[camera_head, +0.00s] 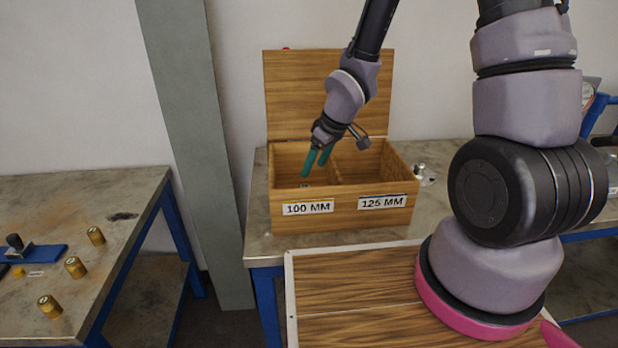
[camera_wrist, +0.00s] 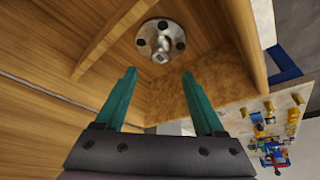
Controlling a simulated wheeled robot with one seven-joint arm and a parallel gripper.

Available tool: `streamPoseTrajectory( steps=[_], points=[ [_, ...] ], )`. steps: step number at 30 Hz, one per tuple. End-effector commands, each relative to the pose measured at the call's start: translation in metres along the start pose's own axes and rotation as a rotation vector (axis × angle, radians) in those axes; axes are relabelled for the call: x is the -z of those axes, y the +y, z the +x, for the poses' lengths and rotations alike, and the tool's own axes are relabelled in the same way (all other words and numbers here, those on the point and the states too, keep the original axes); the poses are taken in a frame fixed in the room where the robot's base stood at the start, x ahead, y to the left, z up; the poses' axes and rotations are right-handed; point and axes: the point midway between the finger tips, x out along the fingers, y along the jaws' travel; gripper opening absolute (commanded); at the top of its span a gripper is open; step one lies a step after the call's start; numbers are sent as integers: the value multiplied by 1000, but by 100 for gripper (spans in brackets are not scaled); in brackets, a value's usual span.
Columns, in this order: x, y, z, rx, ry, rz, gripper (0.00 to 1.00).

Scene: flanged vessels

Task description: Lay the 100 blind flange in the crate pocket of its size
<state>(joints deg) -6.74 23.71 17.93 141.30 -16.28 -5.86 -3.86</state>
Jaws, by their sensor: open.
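The open wooden crate (camera_head: 345,217) stands on a metal-topped bench, with two pockets labelled 100 MM (camera_head: 307,208) and 125 MM (camera_head: 382,202). My gripper (camera_head: 315,164) is over the 100 MM pocket, fingers pointing down, open and empty. In the wrist view a round metal blind flange (camera_wrist: 148,35) with dark bolt holes and a central knob lies on the wood inside a pocket, beyond and apart from the green fingertips (camera_wrist: 160,73). In the head view only a small pale bit of it shows low in the 100 MM pocket. Its size marking is not readable.
A divider (camera_wrist: 112,38) separates the pockets; the lid (camera_head: 305,90) stands raised behind. Another metal flanged piece (camera_head: 424,177) is on the bench right of the crate. Several brass cylinders (camera_head: 75,267) and a blue-based tool (camera_head: 35,255) are on the left bench.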

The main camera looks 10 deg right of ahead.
Motion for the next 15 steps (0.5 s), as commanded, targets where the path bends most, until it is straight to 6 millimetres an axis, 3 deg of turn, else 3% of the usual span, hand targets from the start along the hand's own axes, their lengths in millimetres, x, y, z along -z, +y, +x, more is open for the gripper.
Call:
streamPoseTrajectory(
  steps=[6, 15],
  points=[
    [0, 0, -20, 1, 1, 2, 71],
    [0, 2, -29, -7, -1, 7, 71]
  ],
)
